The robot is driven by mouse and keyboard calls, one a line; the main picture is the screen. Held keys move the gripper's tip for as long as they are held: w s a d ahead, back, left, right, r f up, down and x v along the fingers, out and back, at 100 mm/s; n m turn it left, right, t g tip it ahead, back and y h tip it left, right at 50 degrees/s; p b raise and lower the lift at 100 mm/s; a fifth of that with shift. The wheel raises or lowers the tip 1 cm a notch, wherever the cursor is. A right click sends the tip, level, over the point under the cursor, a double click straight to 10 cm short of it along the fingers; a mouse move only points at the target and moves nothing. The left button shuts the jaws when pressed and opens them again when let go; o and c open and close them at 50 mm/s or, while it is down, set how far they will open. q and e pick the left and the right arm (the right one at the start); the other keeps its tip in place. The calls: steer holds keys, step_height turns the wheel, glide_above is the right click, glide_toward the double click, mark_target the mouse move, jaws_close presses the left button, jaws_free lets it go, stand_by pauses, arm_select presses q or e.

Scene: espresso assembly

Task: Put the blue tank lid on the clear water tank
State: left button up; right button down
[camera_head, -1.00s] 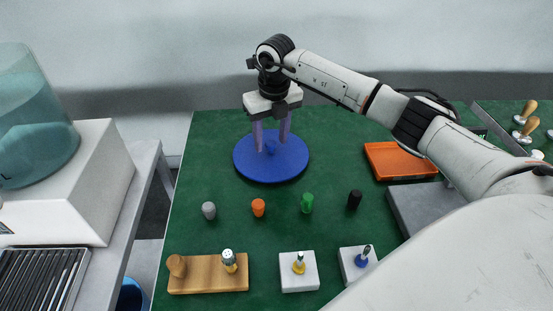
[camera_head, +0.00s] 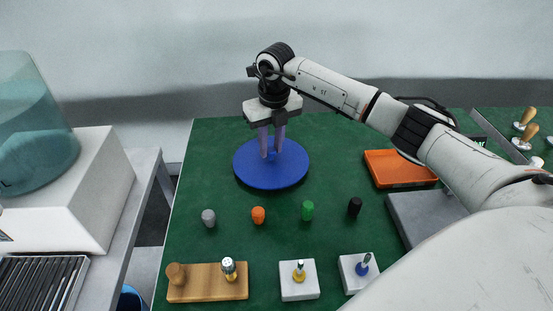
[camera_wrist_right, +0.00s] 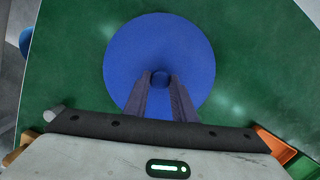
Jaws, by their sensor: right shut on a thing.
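The blue tank lid (camera_head: 271,178) is a flat round disc with a small knob, at the far left part of the green table. My right gripper (camera_head: 271,154) points down over its centre and is shut on the knob. In the right wrist view the lid (camera_wrist_right: 160,48) lies below the fingers, with its knob between the fingertips of the gripper (camera_wrist_right: 160,82). I cannot tell whether the lid touches the table. The clear water tank (camera_head: 38,130) with teal water stands on a white machine at the left edge, partly cut off. My left gripper is not in view.
A row of grey, orange, green and black pegs (camera_head: 308,210) stands nearer on the green table (camera_head: 215,140). A wooden board (camera_head: 207,290) and white blocks (camera_head: 299,291) are at the front. An orange tray (camera_head: 398,172) is at right. A gap separates the table from the left counter.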

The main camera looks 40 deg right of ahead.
steer(key=shift+r+p, duration=0.65)
steer(key=shift+r, duration=0.3)
steer(key=shift+r+p, duration=1.9)
steer(key=shift+r, duration=0.55)
